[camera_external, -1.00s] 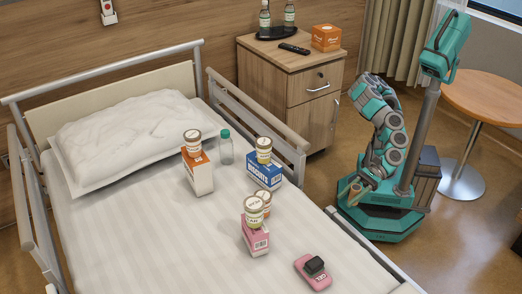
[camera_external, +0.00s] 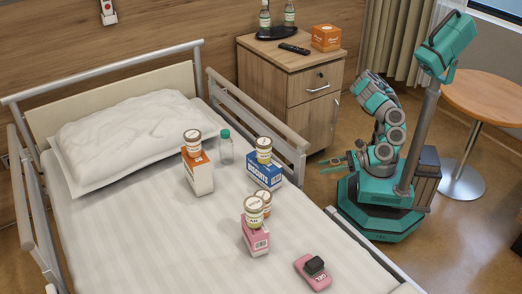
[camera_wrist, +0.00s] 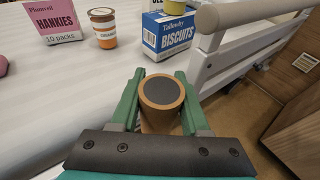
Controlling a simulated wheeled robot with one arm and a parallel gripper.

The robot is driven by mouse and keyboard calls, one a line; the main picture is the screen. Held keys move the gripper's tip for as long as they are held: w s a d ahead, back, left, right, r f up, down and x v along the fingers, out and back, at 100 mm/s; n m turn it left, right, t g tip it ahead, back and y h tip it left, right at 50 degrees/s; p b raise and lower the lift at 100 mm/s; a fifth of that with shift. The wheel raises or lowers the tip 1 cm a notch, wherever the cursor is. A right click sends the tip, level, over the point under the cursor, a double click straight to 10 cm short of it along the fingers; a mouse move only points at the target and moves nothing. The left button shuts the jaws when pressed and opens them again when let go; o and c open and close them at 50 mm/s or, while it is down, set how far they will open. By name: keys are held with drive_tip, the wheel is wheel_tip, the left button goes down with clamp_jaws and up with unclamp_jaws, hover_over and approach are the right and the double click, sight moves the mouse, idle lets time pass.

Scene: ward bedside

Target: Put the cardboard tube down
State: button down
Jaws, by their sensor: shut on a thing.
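The cardboard tube (camera_wrist: 160,118) is brown with a dark round end. In the wrist view it sits between the two green fingers of my gripper (camera_wrist: 161,84), which is shut on it. The tube's dark end faces the wrist camera, and its lower part is hidden behind the gripper's dark plate. In the external view my gripper (camera_external: 346,163) reaches out left from my base, over the floor between the bedside cabinet and the bed's right side. The tube is too small there to make out clearly.
The bed (camera_external: 130,235) holds a blue biscuits box (camera_external: 264,172), a pink hankies box (camera_external: 255,238), jars, an orange-white box (camera_external: 198,173), a bottle (camera_external: 226,147) and a pink item (camera_external: 313,274). A side rail (camera_external: 258,118) borders it. The wooden cabinet (camera_external: 300,95) stands behind.

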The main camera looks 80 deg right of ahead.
drive_tip(key=w+a, duration=0.3)
drive_tip(key=w+a+f, duration=0.1)
drive_tip(key=w+a, duration=0.6)
drive_tip(key=a, duration=0.1)
drive_tip(key=shift+w+a+f, duration=0.25)
drive_tip(key=shift+w+f, duration=0.15)
drive_tip(key=shift+f+b, duration=0.45)
drive_tip(key=shift+f, duration=1.15)
drive_tip(key=shift+f, duration=0.2)
drive_tip(key=shift+c, duration=1.9)
unclamp_jaws()
drive_tip(key=shift+r, duration=0.1)
drive_tip(key=shift+r, duration=0.2)
drive_tip(key=p+v, duration=0.1)
drive_tip(key=v, duration=1.1)
